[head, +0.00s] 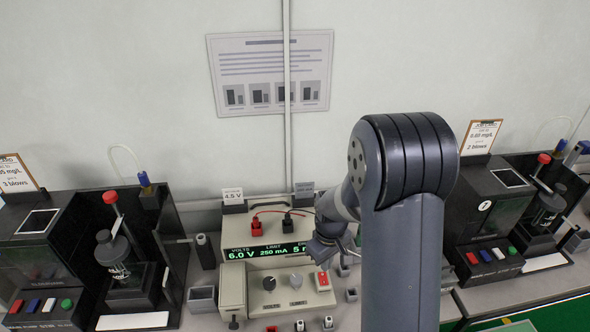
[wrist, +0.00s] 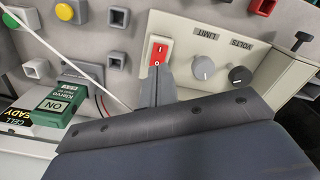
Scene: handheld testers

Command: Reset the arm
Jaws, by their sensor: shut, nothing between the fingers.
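My arm (head: 405,220) rises through the right-centre of the head view and bends over toward the bench. My gripper (wrist: 158,88) is shut and empty in the wrist view. Its fingertips are just below the red rocker switch (wrist: 160,50) on the beige power supply panel (wrist: 260,75); I cannot tell whether they touch it. In the head view the wrist is partly hidden behind my arm, over the right part of the power supply (head: 235,290), near the same red switch (head: 323,281).
The supply's display (head: 268,252) reads 6.0 V and 250 mA. Its grey LIMIT knob (wrist: 203,67) and black VOLTS knob (wrist: 240,76) sit right of the switch. Black testers stand left (head: 120,255) and right (head: 490,240). A green ON box (wrist: 60,105) lies left of the gripper.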

